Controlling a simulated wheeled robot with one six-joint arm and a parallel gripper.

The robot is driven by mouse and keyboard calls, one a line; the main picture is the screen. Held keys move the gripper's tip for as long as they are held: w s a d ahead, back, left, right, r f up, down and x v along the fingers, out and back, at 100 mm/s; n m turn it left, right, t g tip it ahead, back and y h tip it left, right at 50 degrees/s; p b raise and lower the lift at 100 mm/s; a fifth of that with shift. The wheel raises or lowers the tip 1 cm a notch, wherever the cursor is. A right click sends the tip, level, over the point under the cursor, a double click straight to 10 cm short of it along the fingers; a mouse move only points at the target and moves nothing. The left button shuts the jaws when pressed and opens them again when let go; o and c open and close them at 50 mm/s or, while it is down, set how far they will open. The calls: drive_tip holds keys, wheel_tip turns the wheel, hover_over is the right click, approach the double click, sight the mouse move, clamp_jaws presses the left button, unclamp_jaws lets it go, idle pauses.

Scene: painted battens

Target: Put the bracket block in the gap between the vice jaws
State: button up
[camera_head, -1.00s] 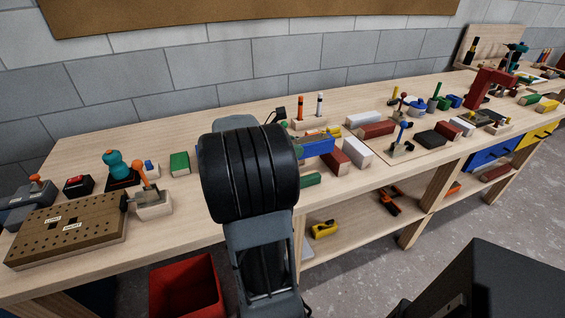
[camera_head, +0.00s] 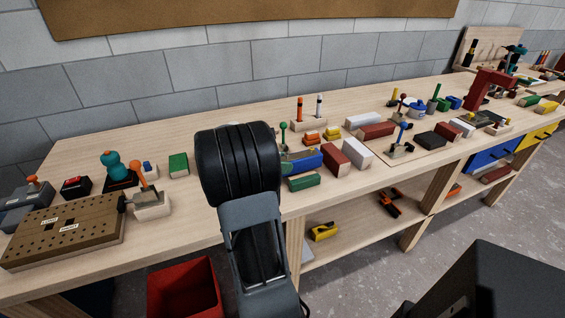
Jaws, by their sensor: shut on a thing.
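My arm's black joint (camera_head: 238,163) stands in front of the bench and hides my gripper and whatever is at its fingers. A blue block-like thing (camera_head: 306,160) shows just right of the arm, partly covered at its left end; I cannot tell whether it touches my gripper. A green-knobbed upright (camera_head: 283,128) stands behind it. I cannot make out for sure which thing is the bracket block or where the vice jaws are; either may be behind the arm.
A red-brown block (camera_head: 333,160), a white block (camera_head: 357,152) and a green block (camera_head: 304,182) lie close right of the arm. A perforated board (camera_head: 65,232) and a clamp on a pale block (camera_head: 152,208) are at left. A red bin (camera_head: 183,285) stands below.

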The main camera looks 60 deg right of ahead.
drive_tip(key=shift+f, duration=0.5)
